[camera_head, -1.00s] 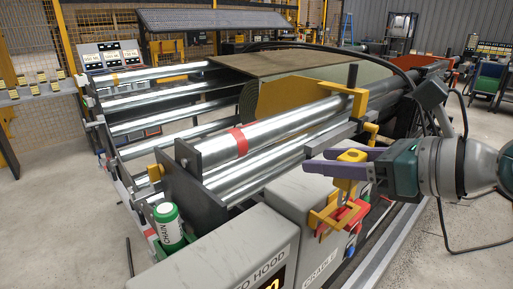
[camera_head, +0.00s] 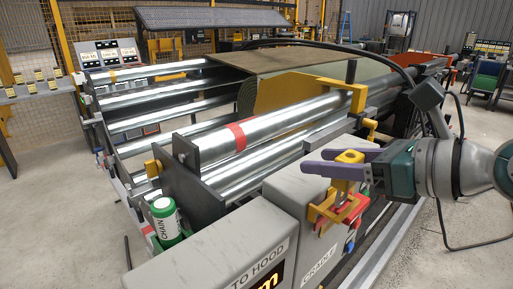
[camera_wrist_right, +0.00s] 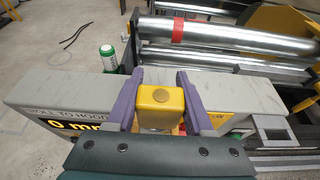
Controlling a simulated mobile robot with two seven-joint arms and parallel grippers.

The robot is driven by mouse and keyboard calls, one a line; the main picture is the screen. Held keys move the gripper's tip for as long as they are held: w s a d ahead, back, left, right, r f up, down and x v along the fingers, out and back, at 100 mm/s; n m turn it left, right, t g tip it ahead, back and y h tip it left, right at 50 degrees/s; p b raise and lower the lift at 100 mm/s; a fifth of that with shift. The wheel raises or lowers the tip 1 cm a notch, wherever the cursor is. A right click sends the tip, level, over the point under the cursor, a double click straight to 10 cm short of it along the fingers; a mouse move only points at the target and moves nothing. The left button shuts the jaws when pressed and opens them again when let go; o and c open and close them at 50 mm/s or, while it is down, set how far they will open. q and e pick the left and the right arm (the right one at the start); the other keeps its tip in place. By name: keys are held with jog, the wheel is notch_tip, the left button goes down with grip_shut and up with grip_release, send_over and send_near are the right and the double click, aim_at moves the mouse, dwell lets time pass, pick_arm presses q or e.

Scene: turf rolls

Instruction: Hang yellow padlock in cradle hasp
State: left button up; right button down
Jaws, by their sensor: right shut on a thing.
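My right gripper (camera_head: 317,161) is shut on the yellow padlock (camera_head: 349,157), its purple fingers on either side of the body. The padlock also shows between the fingers in the right wrist view (camera_wrist_right: 160,98). It is held just above the yellow cradle hasp (camera_head: 319,213), which sits by a red part on the grey cradle box (camera_head: 297,190). The lower part of the padlock overlaps the hasp in the head view; I cannot tell whether they touch or whether the shackle is through it. In the wrist view the padlock and fingers hide most of the hasp. My left gripper is not in view.
Steel rollers (camera_head: 265,125) and a yellow plate (camera_head: 300,92) lie behind the box. A green and white chain canister (camera_head: 165,218) stands at the left. A grey hood box (camera_head: 225,262) is in front.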

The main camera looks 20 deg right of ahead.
jog(key=shift+f+b, duration=1.5)
jog(key=shift+f, duration=0.35)
jog(key=c, duration=0.5)
grip_release()
jog(key=shift+c, duration=0.2)
jog(key=o, duration=0.3)
jog(key=shift+o, duration=0.2)
jog(key=shift+s, duration=0.1)
send_near(328, 183)
jog(key=shift+s+a+r, duration=0.95)
jog(key=shift+a+r, duration=0.05)
jog(key=shift+r, duration=0.05)
